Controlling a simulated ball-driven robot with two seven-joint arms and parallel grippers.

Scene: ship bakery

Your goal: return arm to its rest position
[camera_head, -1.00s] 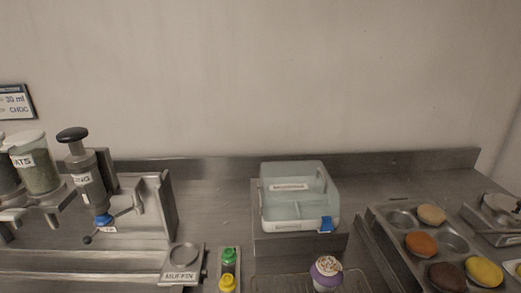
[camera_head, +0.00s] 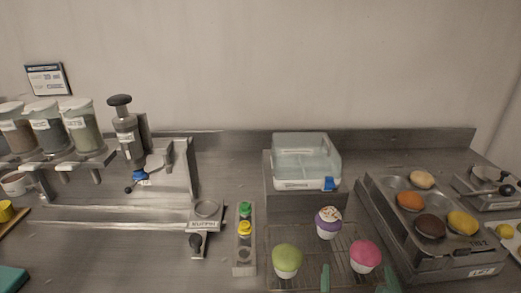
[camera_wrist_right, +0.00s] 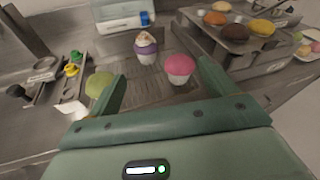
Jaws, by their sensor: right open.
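My right gripper (camera_head: 357,282) shows at the bottom edge of the head view, its two green fingers apart and empty. In the right wrist view (camera_wrist_right: 163,82) the fingers are spread wide, with the rack between and beyond them. A pink-topped cupcake (camera_head: 365,256) stands upright just past the fingertips; it also shows in the wrist view (camera_wrist_right: 180,68). A green-topped cupcake (camera_head: 287,260) stands left of the gripper, and in the wrist view the left finger partly covers it. A purple cupcake with white topping (camera_head: 329,222) stands farther back. My left gripper is not in view.
A muffin pan (camera_head: 388,217) with several coloured tops stands right of the wire rack (camera_head: 312,276). A clear box (camera_head: 305,163) sits behind on a raised stand. The front-left counter is largely clear.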

